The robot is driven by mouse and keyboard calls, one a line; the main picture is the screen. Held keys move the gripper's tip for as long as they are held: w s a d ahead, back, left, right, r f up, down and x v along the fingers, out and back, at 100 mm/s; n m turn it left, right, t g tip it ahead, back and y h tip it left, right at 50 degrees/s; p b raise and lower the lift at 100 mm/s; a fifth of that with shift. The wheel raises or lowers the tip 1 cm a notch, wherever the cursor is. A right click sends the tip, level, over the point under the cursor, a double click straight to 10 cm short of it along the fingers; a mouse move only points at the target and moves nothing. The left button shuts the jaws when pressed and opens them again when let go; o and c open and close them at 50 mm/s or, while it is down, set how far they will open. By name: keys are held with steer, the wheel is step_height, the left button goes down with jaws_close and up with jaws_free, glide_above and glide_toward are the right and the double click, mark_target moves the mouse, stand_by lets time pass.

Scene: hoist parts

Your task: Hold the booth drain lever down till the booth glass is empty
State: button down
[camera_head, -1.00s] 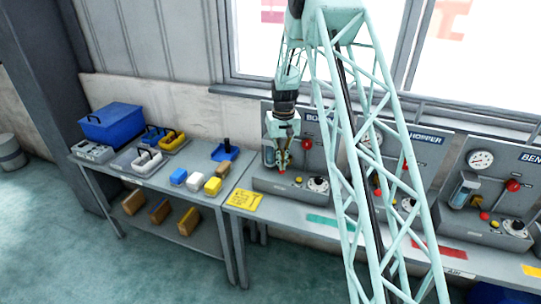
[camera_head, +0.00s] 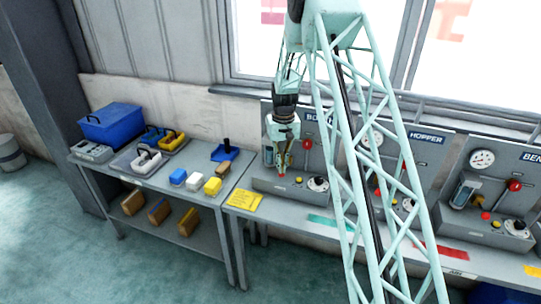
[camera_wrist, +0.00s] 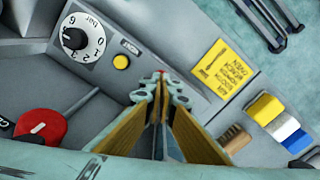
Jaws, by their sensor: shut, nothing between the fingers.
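My gripper (camera_head: 281,172) is shut and points down in front of the booth panel (camera_head: 263,120) at the left of the panel row. In the wrist view its fingertips (camera_wrist: 161,76) meet at a small red tip, which looks like the end of the drain lever (camera_wrist: 160,71). The fingers hide most of it, and I cannot tell whether it is pressed down. The booth glass is largely hidden behind my gripper in the head view, so its level cannot be read.
The booth ledge bears a yellow button (camera_wrist: 120,61) and a dial (camera_wrist: 82,38); a red knob (camera_wrist: 40,125) is on the panel. The hopper panel (camera_head: 427,138) is to the right. A yellow sign (camera_head: 243,200) lies on the bench. Blocks and a blue box (camera_head: 110,123) stand left.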

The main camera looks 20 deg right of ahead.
steer(key=shift+f+b, duration=0.55)
steer(key=shift+f, duration=0.6)
steer(key=shift+r, duration=0.15)
stand_by(1.9)
steer(key=shift+r+p, duration=1.2)
steer(key=shift+r, duration=2.25)
steer(key=s+a+r+b, duration=0.1)
steer(key=s+a+r, duration=0.2)
steer(key=s+a, duration=0.4)
steer(key=shift+b, duration=0.35)
